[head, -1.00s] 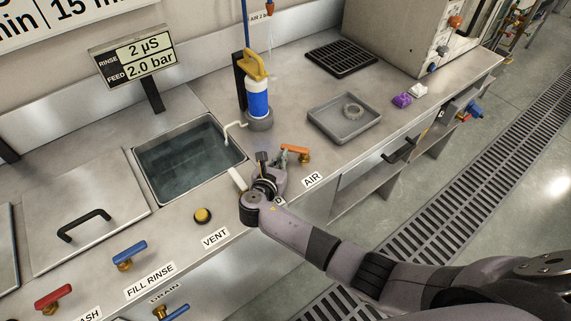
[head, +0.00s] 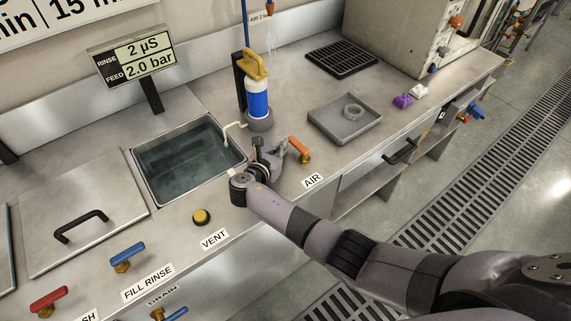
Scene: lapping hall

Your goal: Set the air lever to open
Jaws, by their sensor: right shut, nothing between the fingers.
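The air lever (head: 298,145) is orange and sits on a brass valve body on the counter, above the AIR label (head: 313,180). Its free end points up and to the left, away from the counter's front edge. My right gripper (head: 283,147) is shut with nothing in it. Its fingertips are just left of the lever's free end; I cannot tell whether they touch it. My left gripper is not in view.
An open sink basin (head: 188,165) with water lies left of the gripper. A blue and yellow filter cartridge (head: 257,98) stands behind it. A grey tray (head: 345,123) with a ring is to the right. A yellow vent button (head: 201,217) and a blue lever (head: 128,257) are front left.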

